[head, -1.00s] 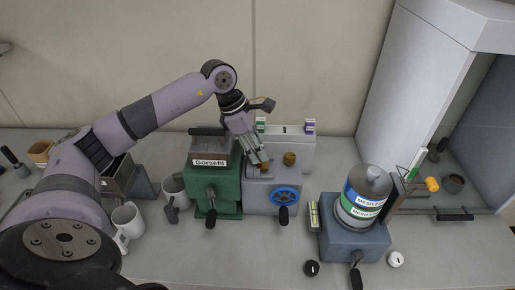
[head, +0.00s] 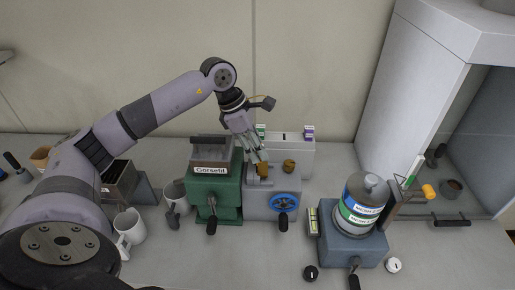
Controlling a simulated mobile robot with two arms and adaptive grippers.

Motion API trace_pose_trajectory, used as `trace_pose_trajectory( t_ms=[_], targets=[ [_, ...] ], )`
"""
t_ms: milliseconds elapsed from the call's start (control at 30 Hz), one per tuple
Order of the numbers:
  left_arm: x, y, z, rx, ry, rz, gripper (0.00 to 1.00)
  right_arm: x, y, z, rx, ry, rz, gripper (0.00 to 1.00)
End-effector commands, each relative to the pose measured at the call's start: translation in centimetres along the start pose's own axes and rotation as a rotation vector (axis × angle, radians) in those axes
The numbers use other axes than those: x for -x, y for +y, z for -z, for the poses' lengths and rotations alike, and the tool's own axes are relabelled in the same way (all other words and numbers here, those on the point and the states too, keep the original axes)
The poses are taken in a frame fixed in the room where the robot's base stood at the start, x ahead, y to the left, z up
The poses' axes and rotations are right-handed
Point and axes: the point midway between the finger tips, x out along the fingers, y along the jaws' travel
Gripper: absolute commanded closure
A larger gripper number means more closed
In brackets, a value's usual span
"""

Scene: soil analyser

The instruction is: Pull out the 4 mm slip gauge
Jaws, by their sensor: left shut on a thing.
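My left gripper (head: 258,159) reaches down over the grey machine (head: 271,205) with the blue handwheel (head: 286,201). Its fingers are close together and shut on a small brass-coloured piece (head: 263,170) at the top of that machine. The fingers partly hide this piece, and I cannot tell whether it is the 4 mm slip gauge. A second brass-coloured piece (head: 289,165) stands on the machine just to the right, apart from the fingers. No mark reading 4 mm is legible. My right gripper is not in view.
A green machine labelled Gorsefil (head: 214,188) stands close on the left. A white box (head: 287,148) with green and purple tags is behind. A labelled canister (head: 361,202) sits on a blue-grey base (head: 350,246) at right.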

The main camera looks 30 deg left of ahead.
Motion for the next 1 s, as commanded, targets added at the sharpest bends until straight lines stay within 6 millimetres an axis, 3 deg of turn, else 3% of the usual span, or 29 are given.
trace_pose_trajectory(
  t_ms=[500, 1000],
  targets=[
    [2.5, 0.0, -1.0, 0.0, 0.0, 0.0, 1.0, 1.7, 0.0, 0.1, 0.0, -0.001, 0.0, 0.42],
    [2.5, 0.0, -1.0, 0.0, 0.0, 0.0, 1.0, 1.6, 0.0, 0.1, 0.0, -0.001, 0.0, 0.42]
  ],
)
